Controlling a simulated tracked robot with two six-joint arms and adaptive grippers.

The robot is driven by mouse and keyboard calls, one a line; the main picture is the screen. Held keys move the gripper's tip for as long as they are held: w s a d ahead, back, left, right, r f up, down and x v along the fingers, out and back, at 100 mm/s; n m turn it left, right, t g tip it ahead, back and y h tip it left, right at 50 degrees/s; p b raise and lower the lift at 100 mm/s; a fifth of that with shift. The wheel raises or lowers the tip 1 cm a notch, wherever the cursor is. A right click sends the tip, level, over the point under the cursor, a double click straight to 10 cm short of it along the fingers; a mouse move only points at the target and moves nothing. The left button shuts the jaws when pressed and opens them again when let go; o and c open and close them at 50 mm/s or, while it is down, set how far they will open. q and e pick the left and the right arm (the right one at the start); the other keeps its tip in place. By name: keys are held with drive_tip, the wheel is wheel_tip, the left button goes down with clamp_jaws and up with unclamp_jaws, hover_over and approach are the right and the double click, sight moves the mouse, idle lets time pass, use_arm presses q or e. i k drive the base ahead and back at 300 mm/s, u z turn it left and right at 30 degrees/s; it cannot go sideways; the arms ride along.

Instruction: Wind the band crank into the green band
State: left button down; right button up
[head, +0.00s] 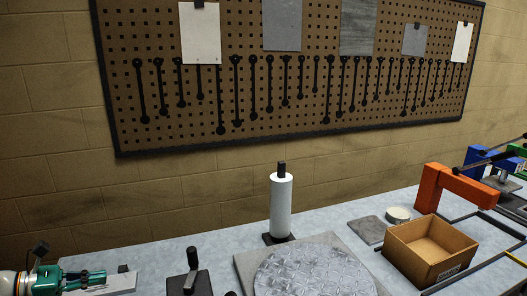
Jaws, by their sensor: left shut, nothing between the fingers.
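My left gripper (88,278) is at the lower left edge, its teal fingers pointing right. It is shut with nothing in it. A dark block with an upright black handle (192,261) stands to the right of the gripper, apart from it, cut off by the bottom edge. It may be the band crank, but I cannot tell for sure. A pale plate (121,283) with a small dark piece on it lies just beyond the fingertips. No green band can be made out. My right gripper is not in view.
A round metal tread plate (315,272) lies at bottom centre, with a white roll on a stand (281,205) behind it. An open cardboard box (430,250), an orange clamp (445,187) and a blue clamp (490,158) stand at right. A pegboard (290,70) hangs behind.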

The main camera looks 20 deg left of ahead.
sight(188, 287)
drive_tip(key=k, duration=1.15)
